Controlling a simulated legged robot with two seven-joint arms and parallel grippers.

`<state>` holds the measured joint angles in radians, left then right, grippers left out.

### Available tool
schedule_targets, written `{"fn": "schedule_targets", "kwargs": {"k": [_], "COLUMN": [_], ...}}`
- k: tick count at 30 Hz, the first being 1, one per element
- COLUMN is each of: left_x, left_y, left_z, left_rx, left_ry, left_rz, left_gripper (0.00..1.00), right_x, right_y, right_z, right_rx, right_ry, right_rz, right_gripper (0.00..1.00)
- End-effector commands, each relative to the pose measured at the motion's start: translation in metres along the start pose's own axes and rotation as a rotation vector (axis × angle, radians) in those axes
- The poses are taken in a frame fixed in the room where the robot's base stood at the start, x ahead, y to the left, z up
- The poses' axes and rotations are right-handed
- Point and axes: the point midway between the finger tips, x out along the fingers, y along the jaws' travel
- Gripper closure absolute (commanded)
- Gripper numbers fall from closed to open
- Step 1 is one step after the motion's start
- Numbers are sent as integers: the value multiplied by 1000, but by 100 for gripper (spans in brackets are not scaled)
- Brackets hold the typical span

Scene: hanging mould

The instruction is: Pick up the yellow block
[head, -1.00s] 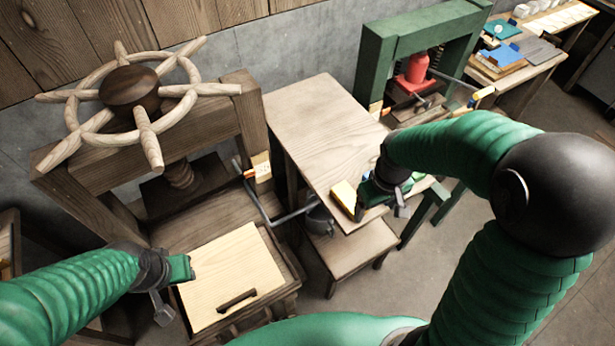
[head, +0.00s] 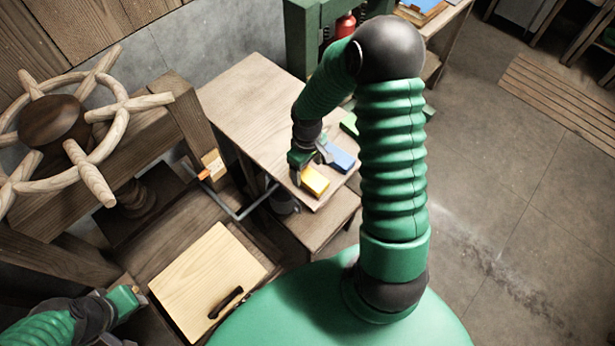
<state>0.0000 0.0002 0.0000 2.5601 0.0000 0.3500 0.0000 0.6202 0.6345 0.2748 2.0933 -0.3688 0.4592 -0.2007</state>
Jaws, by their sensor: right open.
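The yellow block (head: 314,181) lies near the front corner of the wooden table (head: 250,100). A blue block (head: 341,158) lies just beyond it to the right. My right gripper (head: 309,167) is open, low over the table at the yellow block's far side. One finger shows left of the block and the other near the blue block. I cannot tell whether the fingers touch the yellow block. My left gripper (head: 138,296) is at the lower left, beside the pale board; its finger gap is not clear.
A wooden press with a spoked wheel (head: 50,122) stands at the left. The pale board (head: 205,275) with a dark handle lies before it. A metal bar (head: 245,211) juts toward the table. A green frame (head: 303,40) stands behind.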

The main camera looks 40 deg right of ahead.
Motion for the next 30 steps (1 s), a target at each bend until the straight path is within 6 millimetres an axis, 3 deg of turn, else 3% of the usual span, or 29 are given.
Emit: {"fn": "schedule_targets", "kwargs": {"k": [9,17,30], "left_x": [-12,-12,-12], "left_y": [0,0,0], "left_z": [-3,-3,-3], "left_rx": [0,0,0], "left_ry": [0,0,0], "left_rz": [0,0,0], "left_gripper": [66,66,66], "right_x": [47,53,53], "right_y": [6,6,7], "right_z": [-1,-2,-2], "right_rx": [0,1,1], "right_ry": [-2,0,0], "right_rz": [0,2,2], "right_gripper": [25,25,82]}}
